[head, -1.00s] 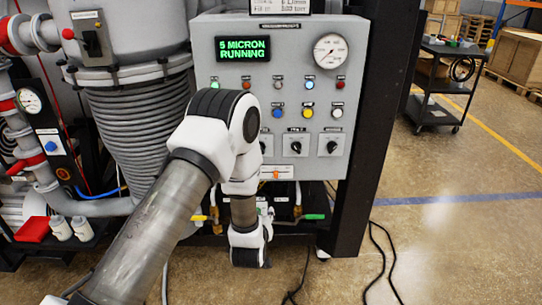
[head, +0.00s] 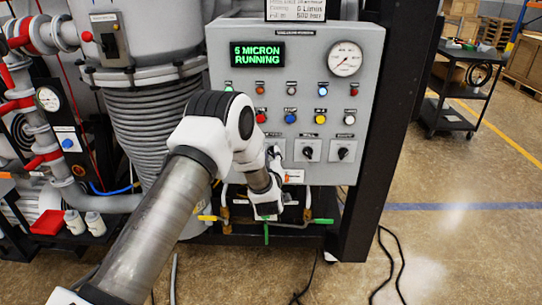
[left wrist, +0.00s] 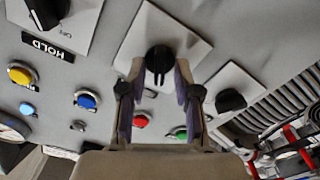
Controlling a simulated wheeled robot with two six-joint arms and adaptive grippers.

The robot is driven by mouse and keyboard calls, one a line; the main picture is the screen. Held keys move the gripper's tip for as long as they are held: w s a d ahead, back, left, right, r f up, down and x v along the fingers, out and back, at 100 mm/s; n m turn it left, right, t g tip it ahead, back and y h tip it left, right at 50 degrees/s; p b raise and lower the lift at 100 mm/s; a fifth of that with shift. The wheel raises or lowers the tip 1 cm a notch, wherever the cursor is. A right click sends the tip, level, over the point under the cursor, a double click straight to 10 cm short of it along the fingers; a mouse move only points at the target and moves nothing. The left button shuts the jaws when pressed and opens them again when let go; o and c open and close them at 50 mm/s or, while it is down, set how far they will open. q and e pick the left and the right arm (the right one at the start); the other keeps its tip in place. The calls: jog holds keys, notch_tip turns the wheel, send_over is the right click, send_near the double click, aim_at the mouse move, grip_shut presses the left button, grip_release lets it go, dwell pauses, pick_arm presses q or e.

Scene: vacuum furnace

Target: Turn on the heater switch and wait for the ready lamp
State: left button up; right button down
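The grey control panel (head: 378,100) stands in front of me with a lit display (head: 257,54) reading "5 MICRON RUNNING". It carries black rotary knobs along its lower part; their labels are too small to read, so I cannot tell which is the heater switch. My left gripper (head: 275,158) is at the panel's lower left, partly hidden by my arm. In the left wrist view its open fingers (left wrist: 160,85) straddle a black knob (left wrist: 160,58); contact is unclear. A blue lamp (head: 322,90) looks bright; I cannot identify the ready lamp. My right gripper is not in view.
Two other knobs (head: 308,152) (head: 343,152) sit to the right. Coloured buttons, including a yellow one (head: 320,118), are above. Green-handled (head: 322,221) piping runs below the panel. Black cables (head: 385,265) lie on the floor. A dark cart (head: 455,92) stands at right.

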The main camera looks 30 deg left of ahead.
pick_arm(q)
grip_shut()
jog(key=shift+m, duration=0.4)
jog(key=m+b, duration=0.1)
jog(key=m, duration=0.3)
jog(key=shift+d+m, duration=0.1)
jog(key=shift+m, duration=0.3)
jog(key=m, duration=0.6)
jog(key=shift+d, duration=0.1)
jog(key=shift+o, duration=1.7)
grip_release()
jog(key=shift+w, duration=0.1)
